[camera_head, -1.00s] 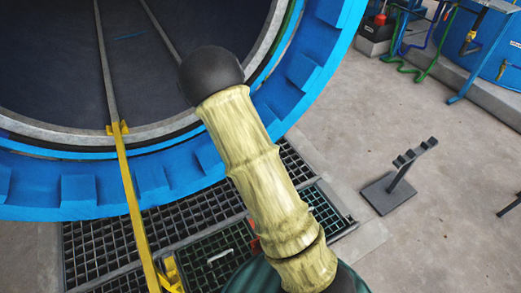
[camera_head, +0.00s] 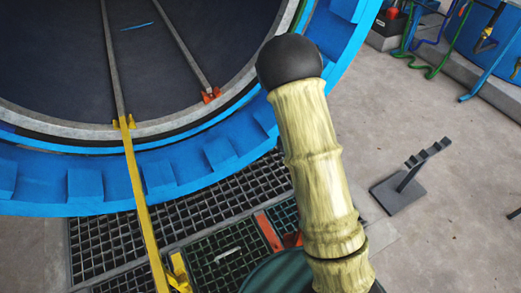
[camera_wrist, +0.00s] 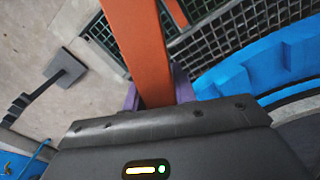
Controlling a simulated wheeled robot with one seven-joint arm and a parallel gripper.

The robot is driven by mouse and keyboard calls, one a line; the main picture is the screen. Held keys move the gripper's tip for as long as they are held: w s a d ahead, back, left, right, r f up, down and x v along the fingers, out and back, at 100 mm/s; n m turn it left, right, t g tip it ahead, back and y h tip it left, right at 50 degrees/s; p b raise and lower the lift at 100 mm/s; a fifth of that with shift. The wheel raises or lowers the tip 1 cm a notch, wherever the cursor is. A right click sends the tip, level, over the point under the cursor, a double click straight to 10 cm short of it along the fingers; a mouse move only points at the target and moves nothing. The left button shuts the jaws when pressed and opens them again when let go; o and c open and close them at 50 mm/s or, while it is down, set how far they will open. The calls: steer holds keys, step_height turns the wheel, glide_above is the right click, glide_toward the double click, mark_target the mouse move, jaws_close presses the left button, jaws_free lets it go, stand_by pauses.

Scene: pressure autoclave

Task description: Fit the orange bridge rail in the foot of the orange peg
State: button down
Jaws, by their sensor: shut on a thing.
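The orange bridge rail (camera_wrist: 138,45) is a flat orange bar between the purple fingers of my gripper (camera_wrist: 158,92), which is shut on it. An orange bracket (camera_head: 210,95) sits on the autoclave's lip. My gripper is hidden in the head view, and I cannot tell whether rail and peg touch.
The yellow rail (camera_head: 143,205) runs from a yellow bracket (camera_head: 124,122) on the lip down to a yellow peg (camera_head: 179,273). The blue autoclave rim (camera_head: 90,190) stands over the floor grating (camera_head: 100,240). A grey stand (camera_head: 402,188) is on the open floor at right.

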steer(key=shift+w+a, duration=0.1)
steer(key=shift+w+a, duration=0.25)
steer(key=shift+w, duration=0.05)
steer(key=w+a+f+n+p, duration=0.2)
steer(key=w+a+f+n, duration=0.2)
steer(key=w+a, duration=0.4)
steer(key=a+f, duration=0.1)
steer(key=a, duration=0.2)
steer(key=shift+w+a+f+n, duration=0.15)
steer(key=shift+w+a+n, duration=0.15)
steer(key=shift+w+a, duration=0.05)
steer(key=shift+p, duration=0.4)
steer(key=shift+f+b, duration=1.5)
steer(key=shift+f, duration=1.25)
steer(key=shift+p, duration=0.65)
steer(key=shift+s+f+b, duration=0.1)
steer(key=shift+f+b, duration=0.55)
steer(key=shift+f, duration=0.6)
stand_by(0.5)
steer(key=shift+r, duration=0.1)
stand_by(0.4)
